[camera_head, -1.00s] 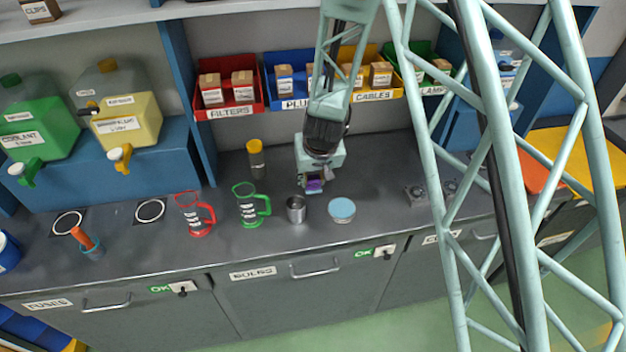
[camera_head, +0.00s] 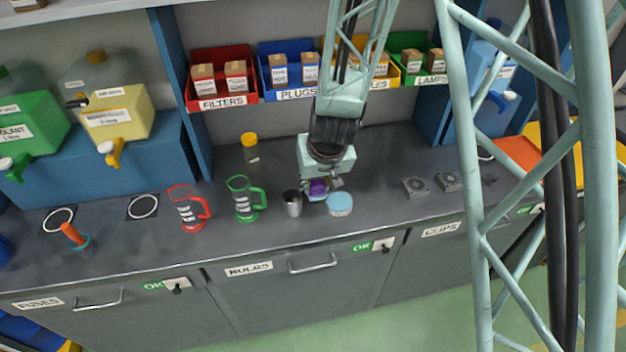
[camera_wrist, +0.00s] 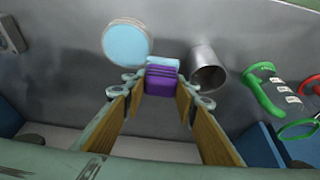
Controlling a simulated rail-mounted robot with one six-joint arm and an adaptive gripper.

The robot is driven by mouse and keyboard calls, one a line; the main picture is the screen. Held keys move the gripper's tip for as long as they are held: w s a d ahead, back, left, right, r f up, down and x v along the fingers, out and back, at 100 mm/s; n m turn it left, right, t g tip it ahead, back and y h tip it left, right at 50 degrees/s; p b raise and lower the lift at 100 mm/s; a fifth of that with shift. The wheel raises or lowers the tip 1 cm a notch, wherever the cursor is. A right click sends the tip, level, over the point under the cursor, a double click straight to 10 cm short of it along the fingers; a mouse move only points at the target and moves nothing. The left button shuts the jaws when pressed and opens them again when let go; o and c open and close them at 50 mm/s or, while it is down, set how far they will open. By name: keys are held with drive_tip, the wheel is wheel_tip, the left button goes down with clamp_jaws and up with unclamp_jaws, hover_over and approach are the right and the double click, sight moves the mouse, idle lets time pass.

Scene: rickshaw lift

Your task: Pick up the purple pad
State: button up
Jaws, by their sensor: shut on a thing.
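The purple pad (camera_head: 318,187) is in my gripper (camera_head: 323,186), at the counter between the metal cup and the round light-blue-topped tin. In the wrist view the pad (camera_wrist: 160,80) sits between the two fingertips of my gripper (camera_wrist: 162,84), which are shut on it. A pale blue piece (camera_wrist: 163,63) shows just beyond the pad's far edge; I cannot tell whether it belongs to the pad. The head view does not show clearly whether the pad touches the counter.
The tin (camera_head: 340,204) is close on the right, the metal cup (camera_head: 292,203) close on the left. Green (camera_head: 248,200) and red (camera_head: 188,208) jugs stand further left. A yellow-capped jar (camera_head: 250,152) stands behind. Labelled bins (camera_head: 222,103) line the back. Grey fittings (camera_head: 414,188) lie right.

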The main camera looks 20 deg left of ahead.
drive_tip(key=s+d+b, duration=0.1)
drive_tip(key=s+d, duration=0.3)
drive_tip(key=s, duration=0.2)
drive_tip(key=shift+s+r, duration=0.35)
drive_tip(key=shift+r, duration=0.05)
drive_tip(key=shift+w+d, duration=0.1)
idle(0.6)
drive_tip(key=w+d+m+b, duration=0.1)
drive_tip(key=w+d, duration=0.4)
drive_tip(key=d, duration=0.6)
drive_tip(key=w+d+r+m+h+b, duration=0.1)
drive_tip(key=w+d+m+b, duration=0.1)
drive_tip(key=w+d, duration=0.4)
drive_tip(key=w+d+m+h+b, duration=0.1)
drive_tip(key=w+d, duration=0.5)
drive_tip(key=d, duration=1.1)
drive_tip(key=shift+w+r+m+t+b, duration=0.15)
drive_tip(key=shift+r+m+t+b, duration=0.2)
drive_tip(key=shift+m+b, duration=0.35)
